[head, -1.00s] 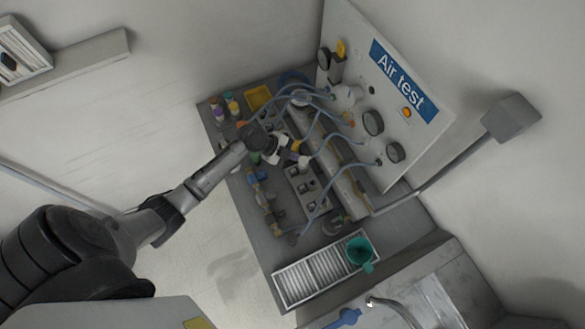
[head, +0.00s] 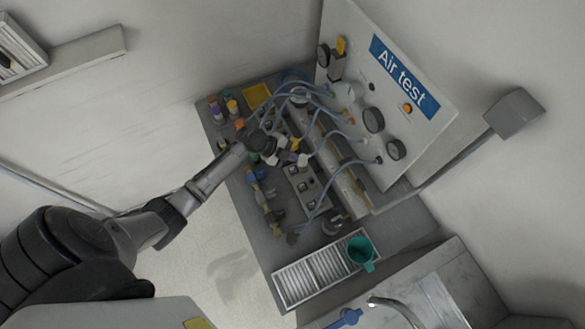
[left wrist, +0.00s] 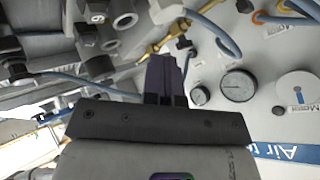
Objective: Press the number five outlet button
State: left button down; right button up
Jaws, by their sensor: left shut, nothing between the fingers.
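A row of outlets with dark square fittings on a grey block (head: 308,190) runs along the bench in the head view. In the left wrist view, an outlet's round grey knob (left wrist: 125,20) shows at the upper left near small number labels (left wrist: 97,18), which I cannot read surely. I cannot pick out the number five button. My left gripper (head: 298,158) is above the far end of the row, among the hoses. Its dark fingers (left wrist: 165,75) are shut and empty, apart from the knobs in the wrist view. My right gripper is not in view.
Blue hoses (head: 322,205) arch over the bench to the upright "Air test" panel (head: 350,55) with its gauges (head: 373,121). Small bottles (head: 216,104) and a yellow tray (head: 257,96) stand at the far left. A teal mug (head: 361,252) stands on the near rack (head: 300,280).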

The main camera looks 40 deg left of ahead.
pick_arm(q)
jog(key=b, duration=0.4)
send_over(292, 170)
notch_tip(292, 170, down, 6)
jog(key=shift+r, duration=0.1)
jog(key=shift+f+b, duration=0.5)
jog(key=shift+f, duration=0.05)
dwell(0.6)
dwell(0.7)
jog(key=shift+f, duration=0.1)
jog(key=shift+f+b, duration=0.25)
jog(key=shift+b, duration=0.15)
